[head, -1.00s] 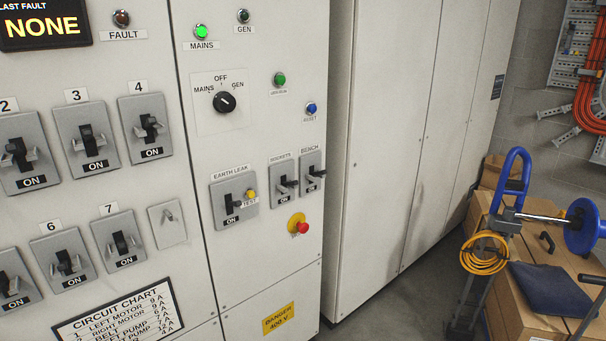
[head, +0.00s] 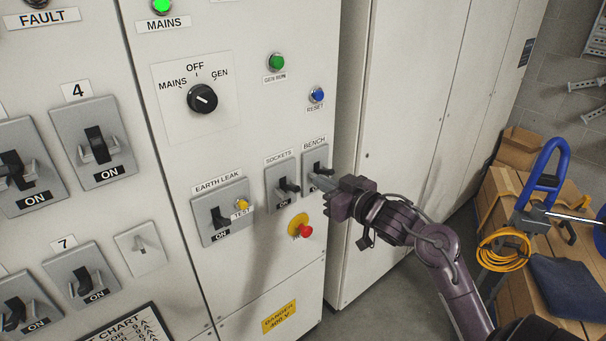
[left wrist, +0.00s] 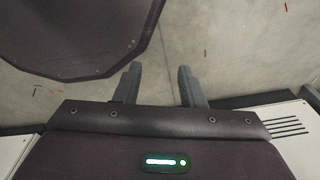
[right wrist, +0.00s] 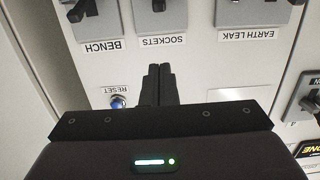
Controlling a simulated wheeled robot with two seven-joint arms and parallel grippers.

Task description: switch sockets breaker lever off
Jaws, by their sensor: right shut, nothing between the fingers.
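The sockets breaker (head: 283,199) is a small grey plate with a black lever (head: 289,186) sticking out and an ON label below it, under a SOCKETS label. It also shows upside down at the top of the right wrist view (right wrist: 172,18). My right gripper (head: 316,181) is shut and empty in front of the panel, just right of the sockets lever and overlapping the bench breaker (head: 316,157) in the head view. Its fingertips (right wrist: 159,70) point toward the sockets breaker in the right wrist view. My left gripper (left wrist: 158,76) is open and empty, away from the panel.
The earth leak breaker (head: 219,218) with a yellow test button is to the left. A red emergency button (head: 305,230) sits below, a blue reset button (head: 316,95) above. A trolley with yellow cable (head: 505,250) and boxes stand at right.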

